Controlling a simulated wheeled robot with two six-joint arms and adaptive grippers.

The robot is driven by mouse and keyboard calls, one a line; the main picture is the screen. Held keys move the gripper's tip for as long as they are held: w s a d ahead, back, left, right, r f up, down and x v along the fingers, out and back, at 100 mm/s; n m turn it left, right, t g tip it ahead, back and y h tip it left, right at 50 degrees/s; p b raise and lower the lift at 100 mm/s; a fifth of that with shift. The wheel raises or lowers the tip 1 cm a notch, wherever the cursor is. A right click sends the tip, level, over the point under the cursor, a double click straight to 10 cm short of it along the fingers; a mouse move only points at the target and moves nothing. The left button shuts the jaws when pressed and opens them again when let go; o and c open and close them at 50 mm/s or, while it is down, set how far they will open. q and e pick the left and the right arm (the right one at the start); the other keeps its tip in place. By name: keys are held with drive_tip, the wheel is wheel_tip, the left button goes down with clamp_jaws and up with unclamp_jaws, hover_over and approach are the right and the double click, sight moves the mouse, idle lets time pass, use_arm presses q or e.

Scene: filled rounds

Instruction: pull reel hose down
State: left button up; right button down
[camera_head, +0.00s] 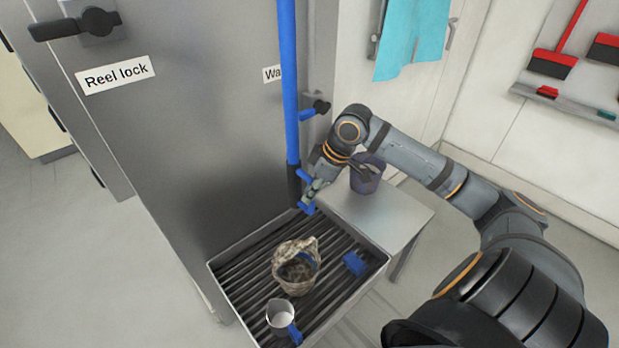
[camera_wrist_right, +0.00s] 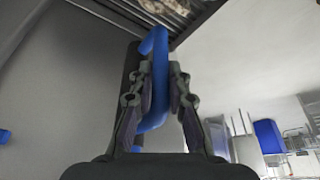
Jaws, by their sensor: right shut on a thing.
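The blue reel hose (camera_head: 288,80) hangs straight down in front of the grey cabinet. It ends in a black sleeve with a blue nozzle or trigger piece (camera_head: 307,206) at the bottom. My right gripper (camera_head: 309,194) is at that lower end, just above the slatted tray. In the right wrist view the gripper's fingers (camera_wrist_right: 155,95) are closed around the blue end piece (camera_wrist_right: 158,70), with the black sleeve (camera_wrist_right: 130,80) beside it. A label "Reel lock" (camera_head: 115,74) and a black lever (camera_head: 75,25) are on the cabinet. My left gripper is not in view.
The slatted metal tray (camera_head: 228,283) holds a woven bag (camera_head: 297,265), a white jug with a blue handle (camera_head: 280,313) and a blue block (camera_head: 355,264). A side table (camera_head: 395,215) carries a dark blue container (camera_head: 366,173), close behind my right wrist.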

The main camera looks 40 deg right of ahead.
sight(312, 209)
wheel_tip(312, 209, down, 5)
drive_tip(key=shift+r+b, duration=0.2)
drive_tip(key=shift+b, duration=0.35)
drive_tip(key=shift+f, duration=0.45)
drive_tip(key=c, duration=1.3)
unclamp_jaws()
drive_tip(key=shift+d+r, duration=0.1)
